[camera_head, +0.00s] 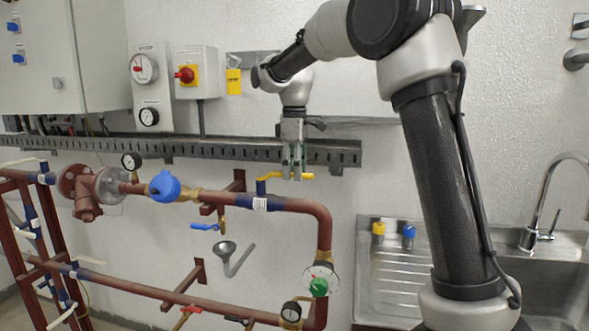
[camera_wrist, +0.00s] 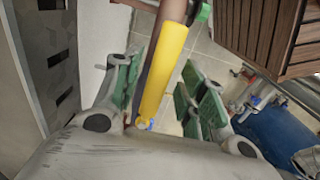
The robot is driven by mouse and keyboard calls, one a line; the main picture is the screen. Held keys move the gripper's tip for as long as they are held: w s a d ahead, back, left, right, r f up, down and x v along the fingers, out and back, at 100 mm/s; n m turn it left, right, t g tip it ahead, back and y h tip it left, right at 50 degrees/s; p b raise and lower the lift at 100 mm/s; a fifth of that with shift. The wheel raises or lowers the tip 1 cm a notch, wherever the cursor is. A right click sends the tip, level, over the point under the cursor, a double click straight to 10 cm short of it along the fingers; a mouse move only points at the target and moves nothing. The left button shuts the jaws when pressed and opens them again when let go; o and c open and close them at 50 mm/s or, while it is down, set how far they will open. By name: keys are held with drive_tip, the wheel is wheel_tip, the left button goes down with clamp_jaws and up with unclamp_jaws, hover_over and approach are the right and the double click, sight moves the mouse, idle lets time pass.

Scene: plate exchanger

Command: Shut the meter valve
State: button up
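A yellow lever handle (camera_head: 273,176) sits on a short blue-topped valve stem above the upper brown pipe. Which valve is the meter valve is not marked legibly. A round blue meter (camera_head: 165,185) is on the same pipe to the left. My gripper (camera_head: 291,170) points down at the yellow handle, its fingertips overlapping the handle's right part. In the wrist view the yellow handle (camera_wrist: 166,68) runs between the green-padded fingers of my gripper (camera_wrist: 160,88), with gaps visible beside it. The gripper is open; contact with the handle cannot be told.
A blue lever (camera_head: 206,226), a red lever (camera_head: 191,309) and a green knob (camera_head: 319,287) are on the pipework. A grey cable tray (camera_head: 220,148) runs along the wall close behind my gripper. A steel sink (camera_head: 375,296) stands at right.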

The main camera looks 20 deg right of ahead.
sight(276, 175)
clamp_jaws()
drive_tip(key=shift+s+a, duration=0.1)
drive_tip(key=s+a+m, duration=0.3)
drive_tip(key=a+m, duration=1)
drive_tip(key=m, duration=0.5)
drive_tip(key=shift+s+a, duration=0.15)
drive_tip(key=shift+a, duration=0.15)
drive_tip(key=shift+r, duration=0.1)
idle(0.4)
drive_tip(key=shift+o, duration=1.2)
unclamp_jaws()
